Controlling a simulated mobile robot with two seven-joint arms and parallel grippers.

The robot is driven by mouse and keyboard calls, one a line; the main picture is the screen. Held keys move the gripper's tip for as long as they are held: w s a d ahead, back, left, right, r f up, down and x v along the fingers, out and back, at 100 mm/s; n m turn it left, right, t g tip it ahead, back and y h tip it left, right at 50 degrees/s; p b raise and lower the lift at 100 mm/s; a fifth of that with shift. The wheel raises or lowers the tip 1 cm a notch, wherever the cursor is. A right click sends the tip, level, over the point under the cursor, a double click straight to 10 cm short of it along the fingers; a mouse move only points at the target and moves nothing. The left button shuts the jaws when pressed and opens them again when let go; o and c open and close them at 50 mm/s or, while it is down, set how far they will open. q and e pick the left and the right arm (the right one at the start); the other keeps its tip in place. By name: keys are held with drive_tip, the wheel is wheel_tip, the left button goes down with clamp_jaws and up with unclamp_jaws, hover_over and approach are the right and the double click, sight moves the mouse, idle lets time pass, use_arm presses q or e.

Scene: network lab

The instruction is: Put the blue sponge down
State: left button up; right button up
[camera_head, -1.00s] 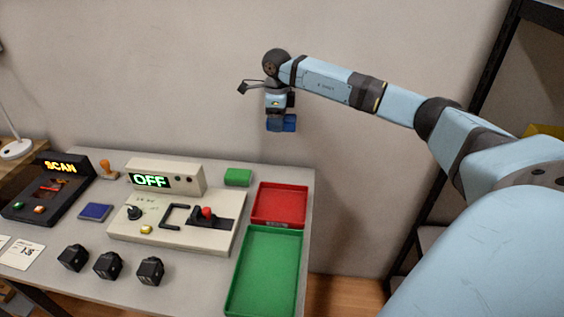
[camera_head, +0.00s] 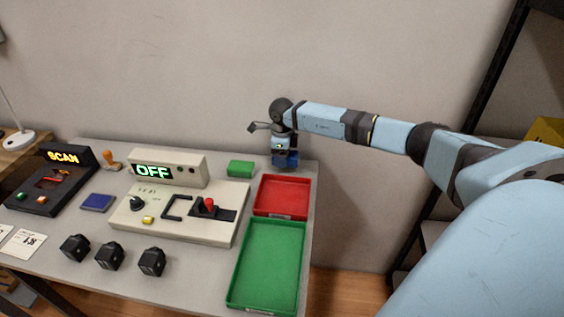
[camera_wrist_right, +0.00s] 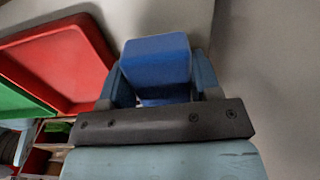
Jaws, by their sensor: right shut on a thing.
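The blue sponge (camera_head: 287,163) is between the fingers of my right gripper (camera_head: 284,154), at the back right corner of the table. In the right wrist view the sponge (camera_wrist_right: 157,60) shows as a blue block, with a gripper finger on each side. My right gripper is shut on it and points down. The sponge is just behind the red tray (camera_head: 282,196). I cannot tell whether it touches the tabletop. My left gripper is not in view.
A green sponge-like block (camera_head: 241,168) lies left of the held sponge. A green tray (camera_head: 267,264) is in front of the red tray. A beige console with an OFF display (camera_head: 170,170) stands left. The wall (camera_head: 350,60) is close behind.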

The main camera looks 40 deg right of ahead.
drive_tip(key=shift+f, duration=1.5)
drive_tip(key=shift+f, duration=0.1)
drive_tip(key=o, duration=0.8)
wheel_tip(320, 180, up, 12)
drive_tip(key=shift+r+p, duration=0.15)
drive_tip(key=shift+p, duration=0.15)
